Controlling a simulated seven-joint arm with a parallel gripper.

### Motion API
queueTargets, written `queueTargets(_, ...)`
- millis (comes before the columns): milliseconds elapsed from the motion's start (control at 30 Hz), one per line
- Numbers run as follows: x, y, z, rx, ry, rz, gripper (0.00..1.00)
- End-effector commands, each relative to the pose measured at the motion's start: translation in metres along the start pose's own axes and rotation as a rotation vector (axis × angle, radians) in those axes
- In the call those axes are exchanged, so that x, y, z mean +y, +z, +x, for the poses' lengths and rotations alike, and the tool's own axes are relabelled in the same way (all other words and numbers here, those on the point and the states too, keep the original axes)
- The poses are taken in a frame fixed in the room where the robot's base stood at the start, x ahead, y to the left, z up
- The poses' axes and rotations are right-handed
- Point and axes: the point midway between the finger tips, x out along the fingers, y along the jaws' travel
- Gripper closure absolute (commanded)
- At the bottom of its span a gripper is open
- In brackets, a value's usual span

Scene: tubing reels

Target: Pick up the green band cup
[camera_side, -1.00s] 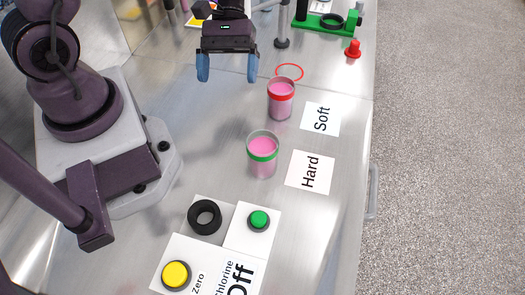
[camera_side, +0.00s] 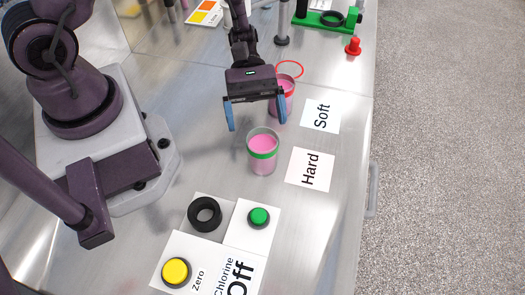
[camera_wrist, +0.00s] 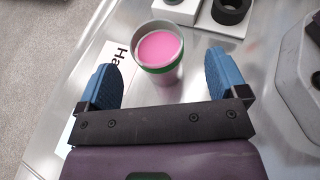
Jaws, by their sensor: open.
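The green band cup (camera_side: 262,157) stands upright on the metal table, with pink contents and a green band below its rim. In the wrist view the cup (camera_wrist: 158,53) lies just beyond and between my two blue fingers, touching neither as far as I can tell. My gripper (camera_side: 258,121) is open and empty, behind and above the cup in the side view. Its fingers also show in the wrist view (camera_wrist: 163,80), spread wider than the cup. A red band cup (camera_side: 284,97) stands behind it, partly hidden by my gripper.
A "Hard" card (camera_side: 310,169) lies right of the green band cup and a "Soft" card (camera_side: 321,116) lies farther back. In front are a black ring (camera_side: 192,214), a green button (camera_side: 259,217) and a yellow button (camera_side: 176,272).

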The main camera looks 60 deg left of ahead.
Motion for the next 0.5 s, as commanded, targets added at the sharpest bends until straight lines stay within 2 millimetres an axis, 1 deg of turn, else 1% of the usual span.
queueTargets(200, 0.003, 0.005, 0.033, -0.003, -0.006, -0.001, 0.08)
queueTargets(300, 0.003, 0.004, 0.044, -0.002, -0.004, -0.001, 0.08)
queueTargets(400, 0.003, 0.004, 0.048, -0.001, -0.003, 0.0, 0.08)
queueTargets(500, 0.004, 0.004, 0.049, -0.001, -0.002, 0.0, 0.08)
